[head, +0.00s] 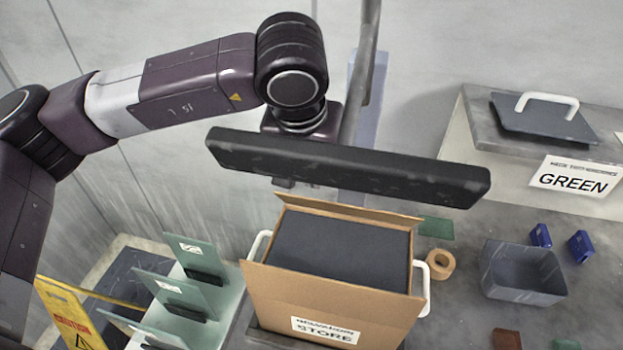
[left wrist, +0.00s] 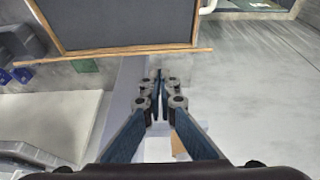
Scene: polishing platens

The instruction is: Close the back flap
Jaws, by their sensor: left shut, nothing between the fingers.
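A cardboard box (head: 318,305) with a STORE label stands open, with a dark flat surface (head: 340,250) filling its top. The back flap (head: 345,208) stands up along the box's far edge; it shows as a thin brown strip (left wrist: 110,55) in the left wrist view. My left gripper (left wrist: 160,82) is shut and empty, its tips just beyond that strip; I cannot tell if they touch. In the head view its fingers are mostly hidden behind a dark bar. My right gripper is not in view.
The long dark bar (head: 345,168) hangs above the box's back. White handles (head: 440,265) flank the box. Right are a tape roll (head: 440,264), a grey bin (head: 522,271) and a GREEN-labelled bench (head: 480,130). Left are glass plates (head: 172,292) in a rack and a yellow sign (head: 68,315).

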